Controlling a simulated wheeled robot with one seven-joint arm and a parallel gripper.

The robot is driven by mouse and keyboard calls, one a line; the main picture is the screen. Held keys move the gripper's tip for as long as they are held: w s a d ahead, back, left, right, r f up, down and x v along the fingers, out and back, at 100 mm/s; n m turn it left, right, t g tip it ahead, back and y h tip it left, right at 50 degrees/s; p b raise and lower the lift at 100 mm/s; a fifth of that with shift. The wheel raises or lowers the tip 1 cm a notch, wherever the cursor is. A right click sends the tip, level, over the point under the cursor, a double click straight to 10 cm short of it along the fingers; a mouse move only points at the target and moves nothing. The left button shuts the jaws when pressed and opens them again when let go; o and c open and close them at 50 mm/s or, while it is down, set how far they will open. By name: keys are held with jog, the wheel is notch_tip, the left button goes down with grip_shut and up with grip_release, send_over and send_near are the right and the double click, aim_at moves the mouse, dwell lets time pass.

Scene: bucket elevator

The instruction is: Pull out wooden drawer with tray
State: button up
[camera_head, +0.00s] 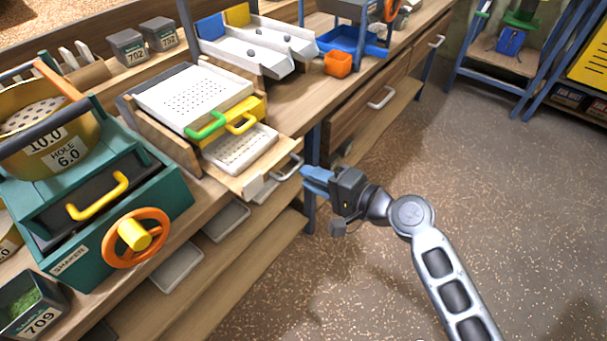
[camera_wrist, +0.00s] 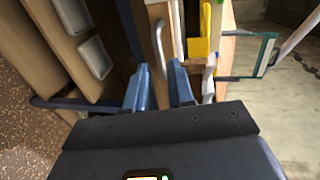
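The wooden drawer (camera_head: 262,176) sits low in a wooden sieve unit, partly pulled out, with a white perforated tray (camera_head: 240,148) in it. A metal handle (camera_head: 285,168) is on its front, and a white label hangs beside it. My gripper (camera_head: 312,178), with blue fingers, is just right of that handle. In the wrist view my gripper (camera_wrist: 160,72) is open, with its fingers apart. A metal handle (camera_wrist: 160,45) stands just ahead, its near end between the fingertips in the picture. I cannot tell whether they touch.
Above the drawer are a yellow drawer (camera_head: 254,108) and a white perforated top tray (camera_head: 195,95). A green shaker box (camera_head: 110,205) with an orange wheel stands left. A blue table leg (camera_head: 310,205) is close to my gripper. The floor (camera_head: 420,130) at right is clear.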

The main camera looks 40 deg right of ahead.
jog(key=v, duration=0.4)
jog(key=shift+s+d, duration=0.1)
jog(key=shift+s, duration=0.2)
jog(key=s+a+f+n+g+h, duration=0.1)
jog(key=s+f+n+h, duration=0.1)
jog(key=s, duration=0.6)
jog(key=s+a+f+n+g+h, duration=0.1)
jog(key=s+f+n+h, duration=0.15)
jog(key=s, duration=0.55)
jog(key=s+a+r+n+t, duration=0.2)
jog(key=s+a+r+n, duration=0.2)
jog(key=s+r+n, duration=0.6)
jog(key=s+r, duration=0.3)
jog(key=s, duration=0.1)
jog(key=shift+a, duration=0.15)
dwell(0.6)
